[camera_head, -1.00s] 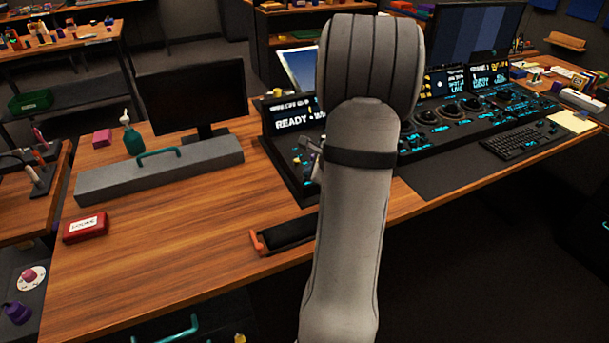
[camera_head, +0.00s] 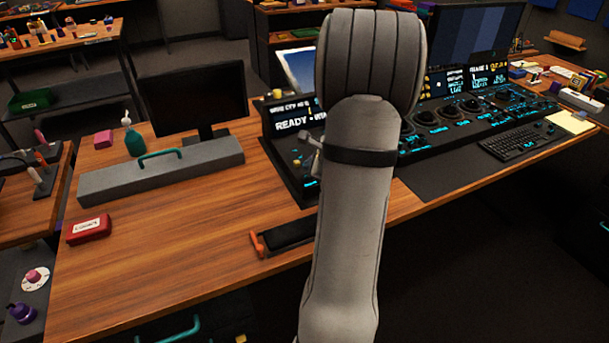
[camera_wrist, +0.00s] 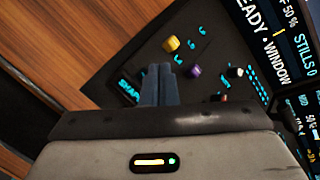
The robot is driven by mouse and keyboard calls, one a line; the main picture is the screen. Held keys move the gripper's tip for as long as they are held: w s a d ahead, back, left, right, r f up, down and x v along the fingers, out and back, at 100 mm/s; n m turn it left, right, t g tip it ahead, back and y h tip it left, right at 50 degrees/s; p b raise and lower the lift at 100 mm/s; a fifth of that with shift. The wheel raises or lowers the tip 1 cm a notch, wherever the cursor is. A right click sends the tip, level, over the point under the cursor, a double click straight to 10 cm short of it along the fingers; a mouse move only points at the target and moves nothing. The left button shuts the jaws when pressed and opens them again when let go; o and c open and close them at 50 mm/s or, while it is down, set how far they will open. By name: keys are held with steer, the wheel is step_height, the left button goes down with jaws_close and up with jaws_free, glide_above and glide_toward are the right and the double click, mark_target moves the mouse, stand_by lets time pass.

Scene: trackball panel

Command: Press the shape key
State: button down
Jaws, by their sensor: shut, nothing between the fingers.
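My gripper (camera_wrist: 158,84) is shut and empty in the wrist view, its two blue-grey fingers together over the dark console panel (camera_wrist: 140,50). A cyan label starting "SHAP" (camera_wrist: 129,90) shows just left of the fingertips, its end hidden behind them. The shape key itself is not clearly visible; the fingers cover the panel beside the label. I cannot tell whether the fingertips touch the panel. In the head view my arm hides most of the gripper, and the panel's left end (camera_head: 285,160) shows beside it.
Close to the fingers are a yellow knob (camera_wrist: 172,44), a purple knob (camera_wrist: 194,71) and a white-topped control (camera_wrist: 235,72). A lit display (camera_wrist: 275,35) rises at the right. The wooden desk (camera_head: 170,240) is mostly bare at front left. A keyboard (camera_head: 520,140) lies right.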

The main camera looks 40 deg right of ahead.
step_height(320, 180, up, 4)
steer(key=p, duration=0.3)
steer(key=shift+r, duration=0.25)
stand_by(0.5)
